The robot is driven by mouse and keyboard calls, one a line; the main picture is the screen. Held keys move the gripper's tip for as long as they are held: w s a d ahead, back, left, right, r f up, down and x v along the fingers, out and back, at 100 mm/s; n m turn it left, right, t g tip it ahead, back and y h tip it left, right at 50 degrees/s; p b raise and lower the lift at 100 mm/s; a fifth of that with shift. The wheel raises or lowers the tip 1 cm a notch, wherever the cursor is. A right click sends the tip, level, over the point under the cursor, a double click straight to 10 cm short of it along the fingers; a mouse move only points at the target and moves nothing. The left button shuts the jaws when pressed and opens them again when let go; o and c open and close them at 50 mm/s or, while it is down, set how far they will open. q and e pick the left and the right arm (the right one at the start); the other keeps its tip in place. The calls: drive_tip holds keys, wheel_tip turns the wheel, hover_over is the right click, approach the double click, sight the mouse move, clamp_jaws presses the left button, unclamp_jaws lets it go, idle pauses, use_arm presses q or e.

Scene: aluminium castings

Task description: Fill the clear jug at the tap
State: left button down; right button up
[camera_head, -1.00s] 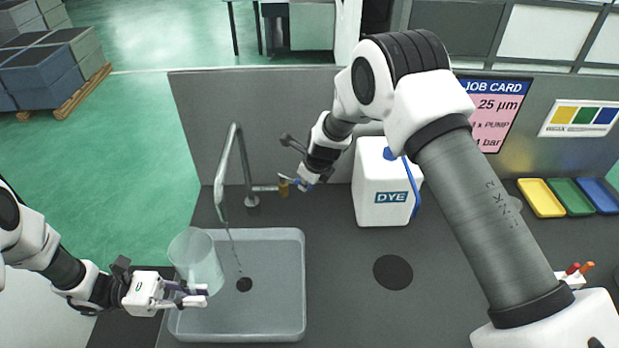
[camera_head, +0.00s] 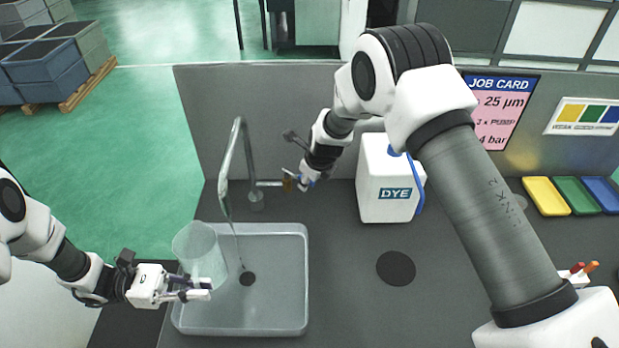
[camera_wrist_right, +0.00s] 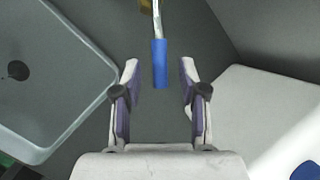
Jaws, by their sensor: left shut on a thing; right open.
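The clear jug (camera_head: 200,255) is upright over the left side of the sink (camera_head: 278,300). My left gripper (camera_head: 200,290) is shut on the jug from its near side; the exact grip is hard to see. The grey tap (camera_head: 224,170) arches over the sink, and a thin stream falls from its spout to the drain, just right of the jug. My right gripper (camera_head: 300,182) is at the tap's brass valve (camera_head: 289,184). In the right wrist view, the blue lever (camera_wrist_right: 160,64) lies between the open fingers (camera_wrist_right: 160,85), with gaps on both sides.
A white DYE container (camera_head: 385,190) stands right of my right gripper. A grey panel (camera_head: 260,100) closes the back of the counter. A dark round pad (camera_head: 395,268) lies on clear counter. Yellow, green and blue trays (camera_head: 574,196) lie at far right.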

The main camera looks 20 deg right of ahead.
drive_tip(key=v, duration=1.2)
drive_tip(key=shift+w+f, duration=0.1)
drive_tip(key=shift+c, duration=0.3)
